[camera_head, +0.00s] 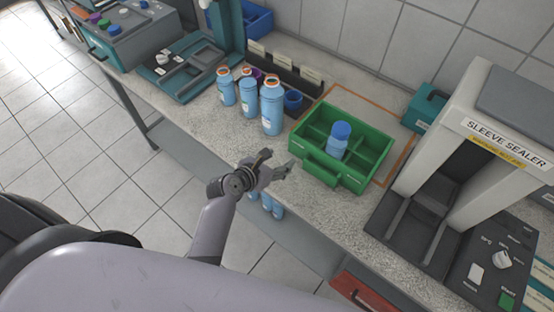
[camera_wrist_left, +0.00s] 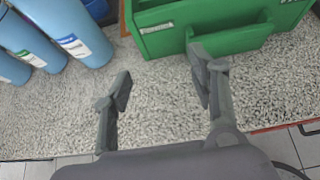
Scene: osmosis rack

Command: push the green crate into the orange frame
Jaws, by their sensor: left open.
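The green crate (camera_head: 365,181) sits on the speckled counter with compartments inside and a blue-capped bottle (camera_head: 338,139) standing in one of them. The orange frame (camera_head: 404,157) is a flat outline on the counter; the crate covers its near part, and the frame shows behind and to the right of it. My left gripper (camera_head: 275,167) is in front of the crate's near left side. In the left wrist view its open fingers (camera_wrist_left: 161,90) point at the crate (camera_wrist_left: 225,40), the right finger close to the crate's handle; I cannot tell if they touch. My right gripper is not in view.
Several blue bottles (camera_head: 271,107) stand left of the crate. A blue cup (camera_head: 293,101) and a dark labelled rack (camera_head: 285,68) are behind them. The sleeve sealer (camera_head: 487,150) stands to the right, and a teal box (camera_head: 427,105) is behind the frame.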

